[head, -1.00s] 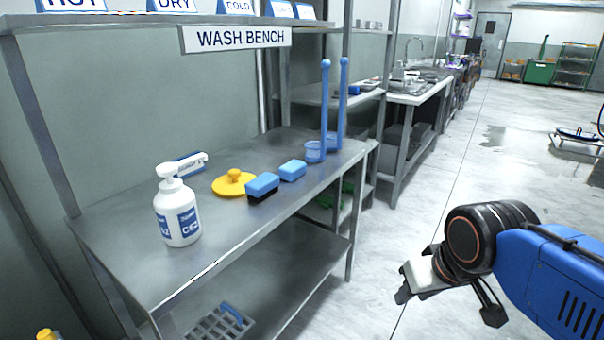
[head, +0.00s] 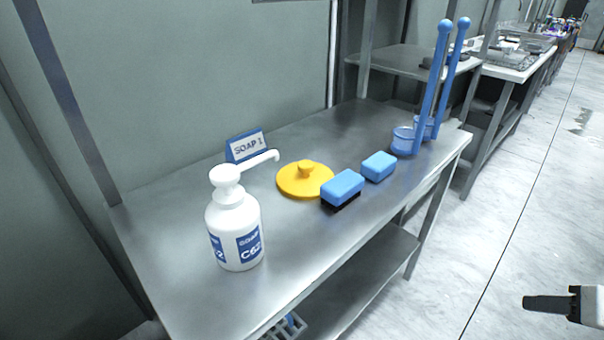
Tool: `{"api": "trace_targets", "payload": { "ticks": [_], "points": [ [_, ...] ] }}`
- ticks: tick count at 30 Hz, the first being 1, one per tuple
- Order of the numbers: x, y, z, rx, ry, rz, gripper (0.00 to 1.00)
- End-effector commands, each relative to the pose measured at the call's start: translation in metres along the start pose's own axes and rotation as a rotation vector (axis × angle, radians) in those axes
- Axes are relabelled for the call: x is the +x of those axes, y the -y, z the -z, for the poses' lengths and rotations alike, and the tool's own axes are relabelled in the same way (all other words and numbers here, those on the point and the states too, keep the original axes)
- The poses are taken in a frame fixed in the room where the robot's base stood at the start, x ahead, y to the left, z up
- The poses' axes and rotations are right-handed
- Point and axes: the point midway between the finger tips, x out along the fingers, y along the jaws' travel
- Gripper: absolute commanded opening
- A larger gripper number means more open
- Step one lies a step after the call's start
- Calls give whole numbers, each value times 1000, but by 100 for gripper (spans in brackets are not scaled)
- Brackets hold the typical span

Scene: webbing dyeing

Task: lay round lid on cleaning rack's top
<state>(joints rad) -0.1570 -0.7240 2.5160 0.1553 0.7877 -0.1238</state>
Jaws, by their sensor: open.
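The yellow round lid (head: 305,180), with a knob on top, lies flat on the steel bench top (head: 300,245), between the soap bottle and the blue brushes. Part of my gripper (head: 546,303) shows at the lower right edge, over the floor, well to the right of the bench and apart from the lid. One dark finger and a white part are visible; the rest is cut off. It is open, with nothing seen in it. I cannot tell which piece here is the cleaning rack; nothing in view now is labelled so.
A white pump bottle (head: 236,222) stands left of the lid, before a soap sign (head: 247,146). Two blue brushes (head: 342,188) (head: 379,166) lie to its right. Tall blue rods (head: 433,85) rise by blue cups (head: 403,140). A lower shelf (head: 350,285) runs underneath. The floor at right is clear.

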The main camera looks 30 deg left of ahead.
Motion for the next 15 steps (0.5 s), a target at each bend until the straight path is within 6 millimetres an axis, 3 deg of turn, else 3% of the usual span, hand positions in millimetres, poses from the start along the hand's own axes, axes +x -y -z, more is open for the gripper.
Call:
{"api": "trace_targets", "payload": {
  "ticks": [6,15],
  "points": [
    [6,73,54,-134,-153,176,51],
    [-3,169,110,-242,-351,358,51]
  ]
}}
